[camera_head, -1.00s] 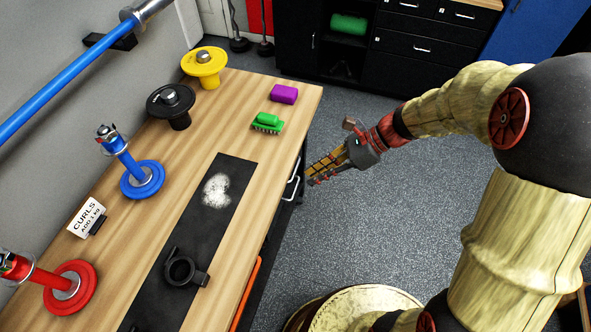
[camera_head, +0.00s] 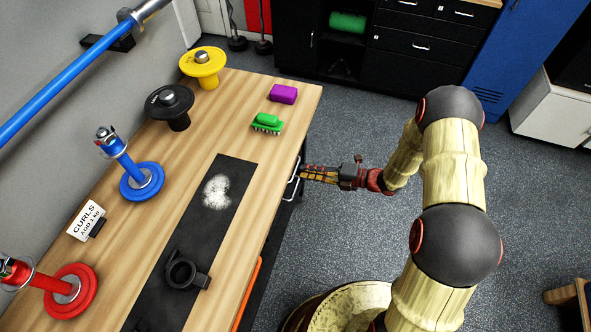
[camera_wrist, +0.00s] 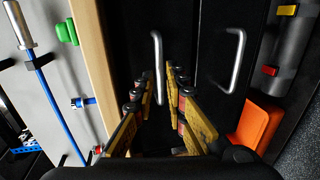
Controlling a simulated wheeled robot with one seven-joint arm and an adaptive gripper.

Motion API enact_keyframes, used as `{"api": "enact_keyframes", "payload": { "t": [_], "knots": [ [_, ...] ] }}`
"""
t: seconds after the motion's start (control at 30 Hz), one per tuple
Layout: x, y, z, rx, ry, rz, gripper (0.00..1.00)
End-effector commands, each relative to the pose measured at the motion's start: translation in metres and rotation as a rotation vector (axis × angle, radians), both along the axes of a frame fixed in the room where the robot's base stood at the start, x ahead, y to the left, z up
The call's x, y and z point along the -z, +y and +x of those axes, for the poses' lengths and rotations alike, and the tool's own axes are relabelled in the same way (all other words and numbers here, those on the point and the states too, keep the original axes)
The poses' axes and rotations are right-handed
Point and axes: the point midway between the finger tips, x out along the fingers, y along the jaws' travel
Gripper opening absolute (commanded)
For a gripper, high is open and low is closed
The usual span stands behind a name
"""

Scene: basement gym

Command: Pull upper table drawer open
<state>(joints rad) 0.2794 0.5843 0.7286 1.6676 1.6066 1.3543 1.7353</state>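The wooden-topped table (camera_head: 215,120) stands at the left, with dark drawers under its right edge. The upper drawer's silver bar handle (camera_head: 295,167) shows just below that edge; in the wrist view the same handle (camera_wrist: 157,50) is the one nearer the tabletop. The drawer looks closed. My gripper (camera_head: 304,173) points left at the drawer fronts. In the wrist view my gripper (camera_wrist: 160,74) is open, with a finger on each side of the upper handle and gaps visible beside the bar. Whether the fingers touch it, I cannot tell.
A second, lower handle (camera_wrist: 236,62) is beside the upper one. An orange object (camera_wrist: 258,125) lies beyond. The tabletop holds a green brush (camera_head: 267,123), a purple block (camera_head: 283,94) and weight stands.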

Motion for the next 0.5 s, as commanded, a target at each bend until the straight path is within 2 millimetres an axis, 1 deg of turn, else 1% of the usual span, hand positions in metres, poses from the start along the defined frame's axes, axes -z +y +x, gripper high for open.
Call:
{"api": "enact_keyframes", "payload": {
  "t": [0.03,0.2,0.33,0.5],
  "knots": [
    [0.004,0.009,0.003,-0.003,-0.001,0.0,0.14],
    [0.009,0.031,0.01,-0.004,-0.002,-0.002,0.14],
    [0.01,0.04,0.014,-0.003,-0.002,-0.002,0.14],
    [0.01,0.044,0.015,-0.002,-0.002,-0.002,0.14]
  ]
}}
